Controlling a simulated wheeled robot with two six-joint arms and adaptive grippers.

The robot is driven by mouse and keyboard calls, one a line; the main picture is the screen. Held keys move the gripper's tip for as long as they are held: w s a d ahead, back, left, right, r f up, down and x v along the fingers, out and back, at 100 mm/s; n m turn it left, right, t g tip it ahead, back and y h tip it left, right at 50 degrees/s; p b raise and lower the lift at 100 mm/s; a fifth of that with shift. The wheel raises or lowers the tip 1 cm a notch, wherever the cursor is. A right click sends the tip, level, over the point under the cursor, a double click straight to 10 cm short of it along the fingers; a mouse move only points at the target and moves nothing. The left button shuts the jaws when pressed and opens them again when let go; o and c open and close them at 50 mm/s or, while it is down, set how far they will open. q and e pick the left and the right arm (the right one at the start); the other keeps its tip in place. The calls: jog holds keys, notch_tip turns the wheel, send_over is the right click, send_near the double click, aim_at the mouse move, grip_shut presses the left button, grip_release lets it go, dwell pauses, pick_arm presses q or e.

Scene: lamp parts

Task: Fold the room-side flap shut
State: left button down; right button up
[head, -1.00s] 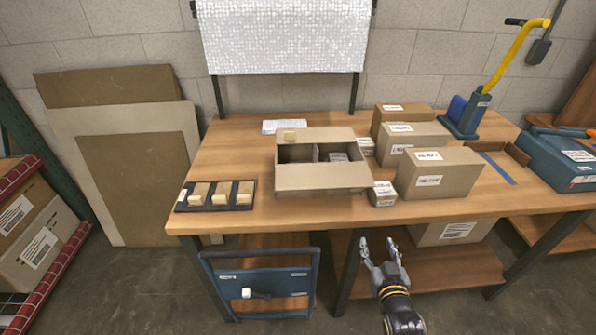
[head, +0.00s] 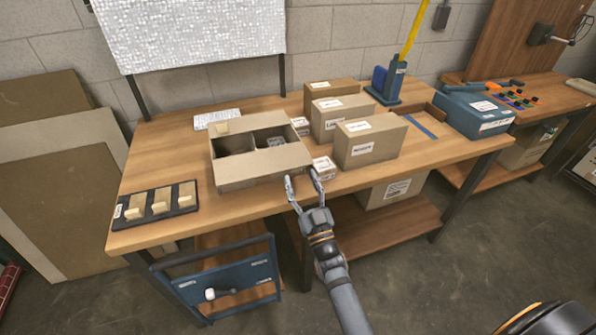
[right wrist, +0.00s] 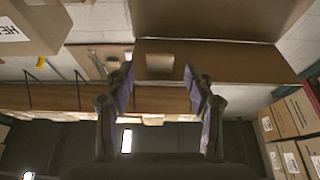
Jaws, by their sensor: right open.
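The open carton (head: 232,180) stands on the bench, and its divided inside shows from above. Its room-side flap (head: 262,163) is the pale panel along the near edge; the compartments stay exposed behind it, and its exact angle is hard to tell. The far flap (head: 262,121) runs along the back edge with a small tan block on it. My right gripper (head: 303,178) is open and empty at the carton's near right corner, by the bench's front edge. In the right wrist view its fingers (right wrist: 160,88) are apart, with cardboard (right wrist: 235,64) beyond them. My left gripper is out of view.
A black tray with tan blocks (head: 160,202) lies left of the carton. Small white boxes (head: 324,168) and taller labelled cartons (head: 368,143) stand close on its right. A blue cart (head: 222,284) stands below the bench's front edge.

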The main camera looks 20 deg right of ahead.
jog(key=shift+x, duration=1.45)
grip_shut()
